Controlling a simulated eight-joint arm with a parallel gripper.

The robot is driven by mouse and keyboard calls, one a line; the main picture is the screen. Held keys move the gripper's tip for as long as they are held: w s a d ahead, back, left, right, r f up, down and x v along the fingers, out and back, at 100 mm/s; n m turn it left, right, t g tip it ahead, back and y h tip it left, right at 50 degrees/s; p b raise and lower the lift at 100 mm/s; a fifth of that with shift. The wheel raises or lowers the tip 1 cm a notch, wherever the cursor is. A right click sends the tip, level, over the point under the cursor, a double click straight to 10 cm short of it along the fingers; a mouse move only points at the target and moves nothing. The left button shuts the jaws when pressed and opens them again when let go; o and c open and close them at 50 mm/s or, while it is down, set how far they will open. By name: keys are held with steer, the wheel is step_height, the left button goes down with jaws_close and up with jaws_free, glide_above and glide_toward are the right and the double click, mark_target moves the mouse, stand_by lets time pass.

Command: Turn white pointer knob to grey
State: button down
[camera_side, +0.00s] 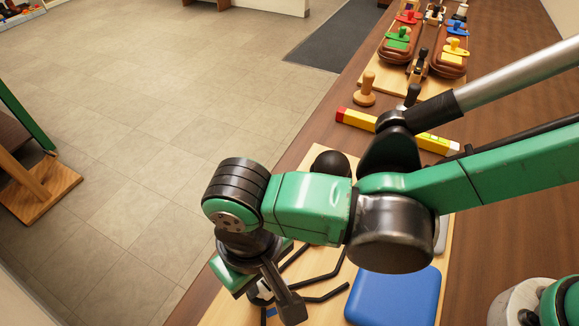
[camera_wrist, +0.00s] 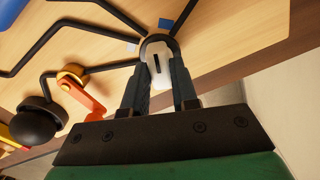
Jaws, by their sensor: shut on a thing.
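In the wrist view the white pointer knob (camera_wrist: 162,74) sits on the pale wooden board, with a dark line on its face running roughly up the picture. My gripper (camera_wrist: 159,68) is shut on it, one finger on each side. A blue patch (camera_wrist: 165,23) lies above the knob, slightly right. A pale grey or white patch (camera_wrist: 132,47) lies to its upper left. The line points nearer to the blue patch than to the pale one. In the side view my gripper (camera_side: 277,296) is low over the board, and the knob is hidden.
An orange lever (camera_wrist: 82,97) and a black ball knob (camera_wrist: 36,122) stand left of my gripper in the wrist view. Black tracks (camera_wrist: 55,30) cross the board. In the side view a blue block (camera_side: 393,297) lies to the right, and a wooden peg (camera_side: 366,88) stands farther back.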

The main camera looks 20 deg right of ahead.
steer(key=n, duration=0.6)
steer(key=shift+n, duration=0.3)
steer(key=n, duration=0.5)
steer(key=shift+n, duration=0.3)
steer(key=c, duration=0.7)
jaws_free()
steer(key=shift+r, duration=0.15)
steer(key=shift+r, duration=2.7)
